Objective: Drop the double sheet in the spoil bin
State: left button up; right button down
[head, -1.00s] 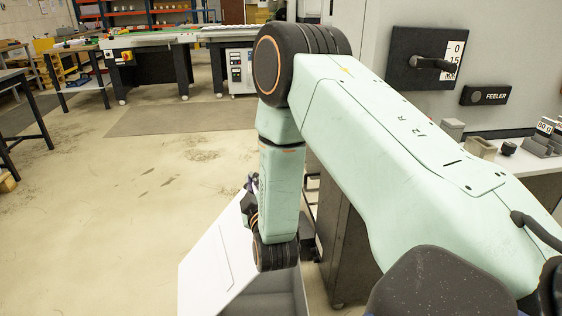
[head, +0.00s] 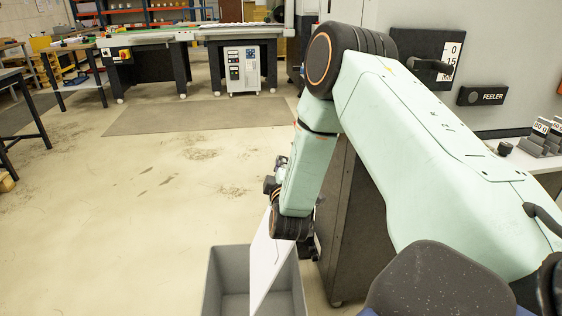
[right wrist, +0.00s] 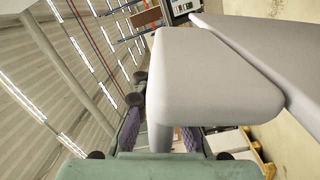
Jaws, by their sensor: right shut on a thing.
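The white double sheet (head: 267,262) hangs steeply tilted below my right wrist in the head view, nearly edge-on, its lower part over or inside the mouth of the grey spoil bin (head: 213,284). Whether it touches the bin is unclear. My right gripper (head: 272,188) is shut on the sheet. My wrist hides most of the gripper, so the fingertips do not show clearly. The bin is open-topped, and the visible part of its inside looks empty. My left gripper is not in view.
A dark cabinet (head: 352,230) stands just right of the bin. A grey machine with a FEELER label (head: 481,96) is at the right. The floor (head: 120,220) left of the bin is clear, and a long worktable (head: 150,42) stands at the back.

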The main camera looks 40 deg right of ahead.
jog(key=shift+f+b, duration=1.95)
jog(key=shift+f, duration=1.75)
jog(key=c, duration=1.3)
grip_release()
jog(key=shift+c, duration=0.2)
jog(key=v, duration=1.2)
jog(key=shift+r, duration=0.1)
jog(key=shift+s+a, duration=0.1)
jog(key=shift+a, duration=0.05)
